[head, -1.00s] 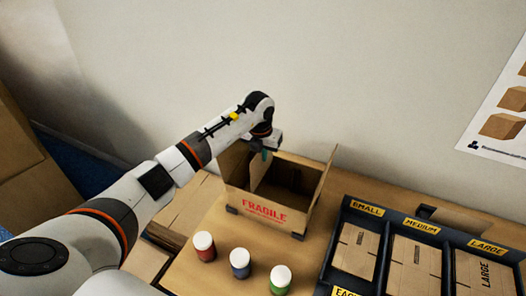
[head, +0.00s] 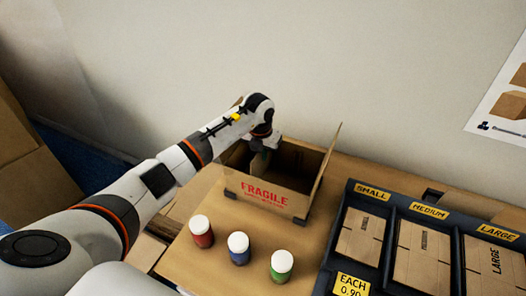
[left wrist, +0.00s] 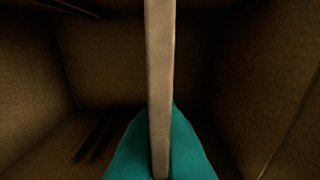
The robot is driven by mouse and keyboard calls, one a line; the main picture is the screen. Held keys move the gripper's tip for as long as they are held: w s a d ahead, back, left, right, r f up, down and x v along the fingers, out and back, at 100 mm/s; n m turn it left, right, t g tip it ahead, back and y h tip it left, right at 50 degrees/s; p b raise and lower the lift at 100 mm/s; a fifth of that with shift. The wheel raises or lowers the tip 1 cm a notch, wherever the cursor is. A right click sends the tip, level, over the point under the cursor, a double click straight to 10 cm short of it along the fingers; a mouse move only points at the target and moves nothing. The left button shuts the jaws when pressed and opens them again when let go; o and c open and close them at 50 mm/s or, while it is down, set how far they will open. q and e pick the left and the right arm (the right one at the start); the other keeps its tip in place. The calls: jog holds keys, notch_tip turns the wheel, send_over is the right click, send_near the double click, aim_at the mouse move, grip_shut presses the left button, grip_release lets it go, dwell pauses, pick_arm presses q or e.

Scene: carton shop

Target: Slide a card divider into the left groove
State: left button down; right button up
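An open carton (head: 268,193) marked FRAGILE stands on the table with its flaps up. My left gripper (head: 264,152) is at the carton's left part, pointing down into it. In the left wrist view its teal fingertips (left wrist: 160,150) are shut on a card divider (left wrist: 160,75), seen edge-on as a pale upright strip. Brown carton walls surround the divider. Dark paired strips (left wrist: 95,138), which look like a groove, show at lower left, apart from the divider. Whether the divider's lower edge sits in a groove is hidden. My right gripper is out of view.
Three white-capped jars, red (head: 201,231), blue (head: 238,248) and green (head: 281,266), stand in front of the carton. A dark rack (head: 389,236) of flat cartons, labelled small, medium and large, stands at right. The wall is behind.

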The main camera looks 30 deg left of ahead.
pick_arm(q)
jog(key=shift+f+b, duration=1.1)
jog(key=shift+f, duration=0.65)
jog(key=c, duration=1.6)
grip_release()
jog(key=r, duration=0.4)
jog(key=s+r, duration=0.1)
jog(key=r, duration=0.3)
jog(key=r+b, duration=0.1)
jog(key=r, duration=0.3)
jog(key=shift+s, duration=0.4)
jog(key=shift+s+f, duration=0.1)
jog(key=shift+f, duration=0.05)
